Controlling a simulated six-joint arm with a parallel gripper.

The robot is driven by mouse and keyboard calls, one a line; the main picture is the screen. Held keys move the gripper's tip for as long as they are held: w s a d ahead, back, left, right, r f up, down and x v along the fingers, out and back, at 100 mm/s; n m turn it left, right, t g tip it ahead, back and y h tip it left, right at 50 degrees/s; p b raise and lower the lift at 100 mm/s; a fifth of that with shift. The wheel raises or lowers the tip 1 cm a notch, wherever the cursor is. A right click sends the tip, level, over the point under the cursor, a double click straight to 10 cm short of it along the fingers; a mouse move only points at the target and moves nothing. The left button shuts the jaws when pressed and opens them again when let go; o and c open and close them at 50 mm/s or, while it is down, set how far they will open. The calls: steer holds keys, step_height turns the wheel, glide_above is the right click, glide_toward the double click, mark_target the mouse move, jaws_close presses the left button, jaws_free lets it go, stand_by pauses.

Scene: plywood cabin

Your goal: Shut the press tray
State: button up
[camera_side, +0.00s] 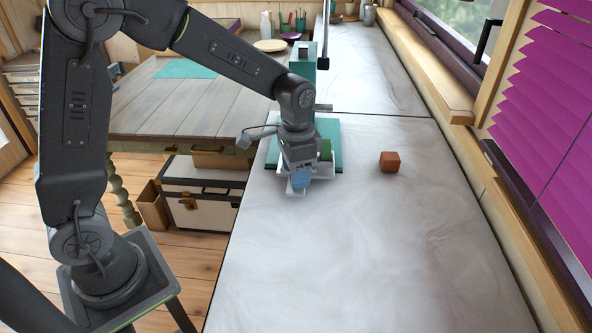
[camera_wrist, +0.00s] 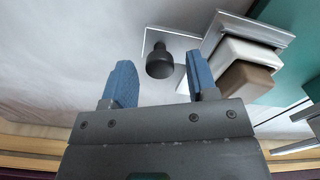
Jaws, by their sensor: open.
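The teal press (camera_side: 303,62) stands on the pale counter, with its teal base (camera_side: 334,135) on the counter top. The white press tray (camera_side: 327,170) sticks out from the base's near edge; a green piece (camera_side: 325,149) shows above it. In the wrist view the tray (camera_wrist: 232,28) is at the upper right, with a pale and brown block beside its wall. A dark round knob (camera_wrist: 160,66) stands on the tray's front plate. My gripper (camera_side: 299,181) is low at the tray's front. Its blue fingertips (camera_wrist: 163,80) are apart, the knob showing between them; contact is unclear.
A red-brown cube (camera_side: 389,162) lies on the counter right of the press. The counter (camera_side: 365,260) in front is clear. A wooden table (camera_side: 160,105) stands left, the window sill (camera_side: 440,80) right. Jars and a plate (camera_side: 270,45) are behind.

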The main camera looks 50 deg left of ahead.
steer(key=shift+f, duration=0.2)
steer(key=shift+c, duration=0.2)
jaws_close()
